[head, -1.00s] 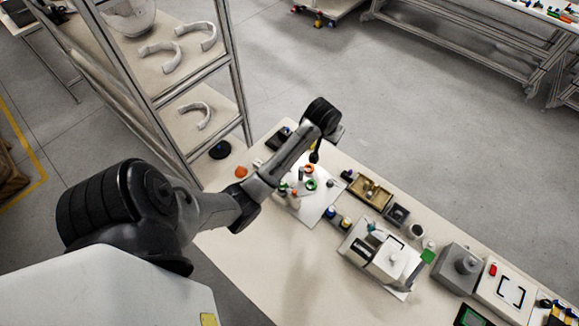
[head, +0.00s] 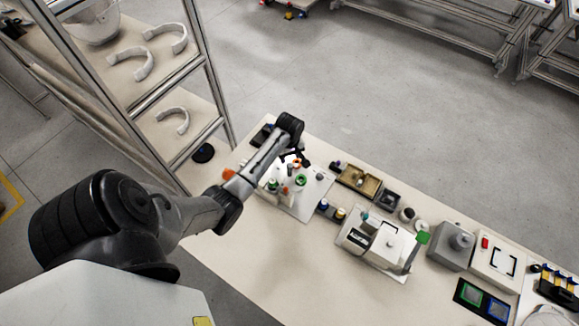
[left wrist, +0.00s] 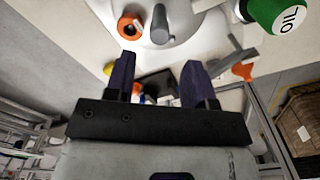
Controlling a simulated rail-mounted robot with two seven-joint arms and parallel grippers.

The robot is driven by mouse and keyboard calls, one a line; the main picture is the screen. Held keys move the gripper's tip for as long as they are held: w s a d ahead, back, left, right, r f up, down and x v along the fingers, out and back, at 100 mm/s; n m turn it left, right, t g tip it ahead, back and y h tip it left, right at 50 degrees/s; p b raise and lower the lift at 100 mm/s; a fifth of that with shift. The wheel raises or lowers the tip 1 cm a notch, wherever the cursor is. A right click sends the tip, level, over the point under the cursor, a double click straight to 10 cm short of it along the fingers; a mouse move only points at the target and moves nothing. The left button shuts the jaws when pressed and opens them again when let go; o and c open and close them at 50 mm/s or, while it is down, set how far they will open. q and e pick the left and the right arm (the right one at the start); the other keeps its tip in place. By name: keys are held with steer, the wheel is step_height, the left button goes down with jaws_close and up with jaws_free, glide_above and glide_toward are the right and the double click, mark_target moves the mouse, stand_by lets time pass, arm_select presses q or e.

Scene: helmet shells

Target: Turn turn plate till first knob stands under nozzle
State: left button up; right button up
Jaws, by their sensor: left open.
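My left gripper (head: 294,158) is over the far end of the bench, at the white plate assembly. In the left wrist view its two dark fingers (left wrist: 158,82) are apart with nothing between them. Beyond the fingertips is a round white plate (left wrist: 180,28) with an orange ring-shaped knob (left wrist: 129,20) and a grey peg (left wrist: 160,24). In the head view a green piece (head: 300,179) stands on the white board (head: 302,208), near the gripper. I cannot tell which part is the nozzle or which knob is first. My right gripper is not in view.
A green container with a white label (left wrist: 288,14) and an orange funnel-like piece (left wrist: 242,71) are near the gripper. A brass-coloured tray (head: 359,181) and a white machine (head: 388,243) stand to the right. A shelf rack stands left; bare bench lies in front.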

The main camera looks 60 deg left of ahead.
mark_target(290, 165)
arm_select(q)
step_height(290, 165, down, 8)
steer(key=shift+f+b, duration=0.2)
steer(key=shift+b, duration=0.4)
jaws_close()
stand_by(0.4)
